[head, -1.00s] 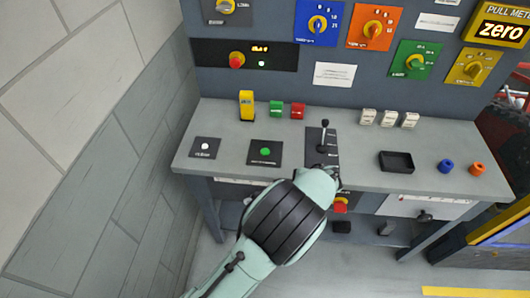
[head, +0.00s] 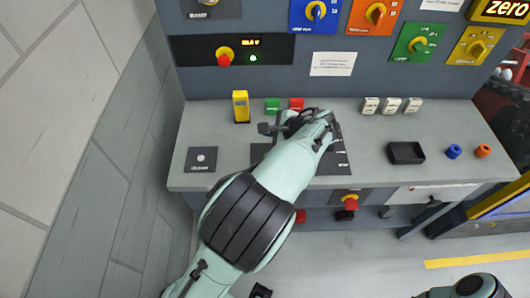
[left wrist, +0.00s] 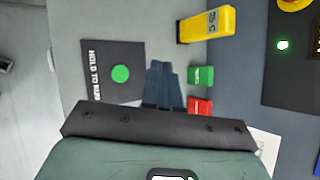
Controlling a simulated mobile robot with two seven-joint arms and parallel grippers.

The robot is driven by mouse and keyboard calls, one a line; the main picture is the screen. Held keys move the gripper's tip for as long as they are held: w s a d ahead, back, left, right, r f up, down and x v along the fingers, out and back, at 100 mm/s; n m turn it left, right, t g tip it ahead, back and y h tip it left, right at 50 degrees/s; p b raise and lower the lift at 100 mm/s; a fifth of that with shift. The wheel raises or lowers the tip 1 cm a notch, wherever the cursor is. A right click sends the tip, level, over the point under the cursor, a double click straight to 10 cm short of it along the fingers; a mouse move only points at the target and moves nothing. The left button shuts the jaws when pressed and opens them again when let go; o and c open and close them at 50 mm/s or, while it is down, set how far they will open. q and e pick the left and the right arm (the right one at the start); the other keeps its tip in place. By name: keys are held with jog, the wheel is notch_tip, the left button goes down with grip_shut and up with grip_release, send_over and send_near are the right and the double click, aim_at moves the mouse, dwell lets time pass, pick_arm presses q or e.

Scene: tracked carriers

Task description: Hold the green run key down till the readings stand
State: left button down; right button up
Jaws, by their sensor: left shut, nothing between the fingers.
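The green run key (left wrist: 120,74) is a round green button on a black plate (left wrist: 102,72) lettered "HOLD TO RUN" in the left wrist view. In the head view my arm hides the key, and only part of its plate (head: 260,153) shows. My left gripper (head: 266,128) is shut and empty above the bench. In the left wrist view its fingertips (left wrist: 161,68) appear beside the key, between it and the green block; I see no contact with the key. A small lit display (head: 250,42) on the back panel is too blurred to read surely.
A yellow block (head: 241,106), a green block (head: 272,106) and a red block (head: 296,103) stand behind my gripper. White blocks (head: 390,106), a black tray (head: 405,153) and blue and orange rings lie right.

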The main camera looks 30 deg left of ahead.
pick_arm(q)
jog(key=shift+d, duration=0.1)
notch_tip(320, 180, down, 8)
jog(key=b, duration=0.6)
jog(key=shift+f+b, duration=0.35)
jog(key=shift+f, duration=0.15)
pick_arm(e)
notch_tip(320, 180, down, 7)
jog(key=s, duration=0.1)
jog(key=shift+s+r, duration=0.15)
jog(key=shift+s, duration=0.2)
dwell(0.8)
pick_arm(q)
jog(key=shift+f, duration=0.4)
jog(key=shift+f, duration=0.45)
dwell(4.0)
